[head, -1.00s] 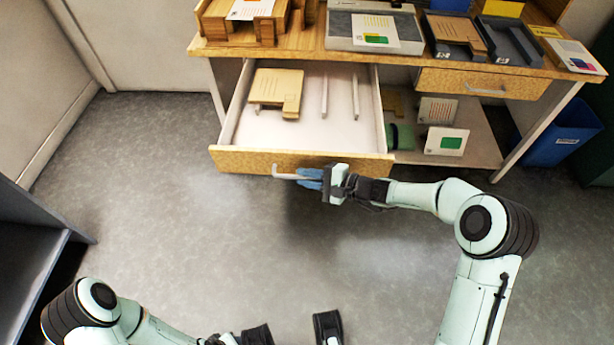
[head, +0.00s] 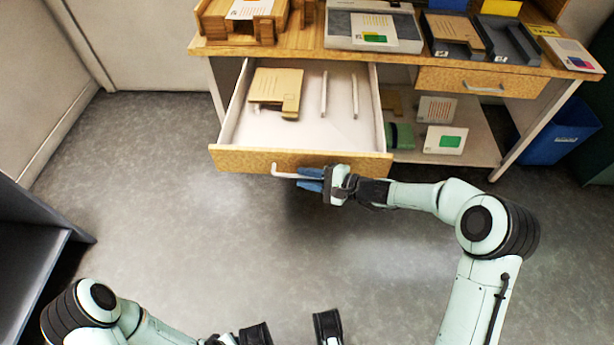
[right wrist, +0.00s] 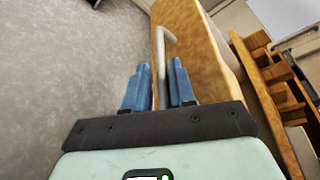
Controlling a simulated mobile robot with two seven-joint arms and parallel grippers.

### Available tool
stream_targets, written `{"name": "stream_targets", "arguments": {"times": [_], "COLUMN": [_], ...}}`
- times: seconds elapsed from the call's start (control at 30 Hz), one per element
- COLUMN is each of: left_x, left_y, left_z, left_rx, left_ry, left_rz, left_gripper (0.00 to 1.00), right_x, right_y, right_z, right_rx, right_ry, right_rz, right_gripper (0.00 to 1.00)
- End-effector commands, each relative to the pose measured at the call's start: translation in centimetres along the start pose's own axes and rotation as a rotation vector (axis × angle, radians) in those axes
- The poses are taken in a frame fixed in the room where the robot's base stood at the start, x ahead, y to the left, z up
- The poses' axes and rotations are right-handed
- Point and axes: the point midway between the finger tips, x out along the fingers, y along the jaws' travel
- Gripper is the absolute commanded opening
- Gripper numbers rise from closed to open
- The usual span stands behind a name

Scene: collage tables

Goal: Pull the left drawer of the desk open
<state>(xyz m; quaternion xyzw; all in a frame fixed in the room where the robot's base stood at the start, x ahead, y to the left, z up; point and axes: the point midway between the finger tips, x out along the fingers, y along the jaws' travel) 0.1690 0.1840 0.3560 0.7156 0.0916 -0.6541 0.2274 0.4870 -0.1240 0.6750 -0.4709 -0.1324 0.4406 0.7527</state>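The desk's left drawer (head: 235,158) is pulled well out in the head view, its inside showing. Its pale bar handle (head: 284,171) is on the wooden front. My right gripper (head: 311,180) is at the handle's right part, coming from the right, with blue fingers spread. In the right wrist view the handle (right wrist: 161,50) runs between the two fingers of this gripper (right wrist: 160,82), with a small gap on either side.
A brown block (head: 277,88) and two thin dividers lie in the drawer. Trays and wooden holders stand on the desk top (head: 310,42). A right drawer (head: 482,83) is shut. A blue bin (head: 553,135) stands right of the desk. The floor in front is clear.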

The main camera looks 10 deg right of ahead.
Motion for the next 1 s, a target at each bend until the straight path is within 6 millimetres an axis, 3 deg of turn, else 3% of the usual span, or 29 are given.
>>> {"name": "stream_targets", "arguments": {"times": [0.5, 0.6, 0.8, 1.0], "left_x": [-3.5, -3.8, -4.0, -4.0], "left_y": [3.4, 3.6, 3.6, 3.6], "left_z": [-3.9, -3.8, -3.3, -3.2], "left_rx": [0.034, 0.036, 0.038, 0.038], "left_ry": [0.134, 0.135, 0.121, 0.119], "left_rz": [0.061, 0.064, 0.065, 0.065], "left_gripper": [0.43, 0.43, 0.43, 0.43], "right_x": [-10.4, -11.8, -13.1, -13.2], "right_y": [-0.1, -0.1, 0.0, 0.1], "right_z": [0.0, 0.0, 0.0, 0.0], "right_rx": [0.000, 0.000, 0.001, 0.001], "right_ry": [0.006, 0.004, 0.001, 0.001], "right_rz": [0.000, 0.000, 0.000, 0.001], "right_gripper": [0.23, 0.23, 0.23, 0.23]}}
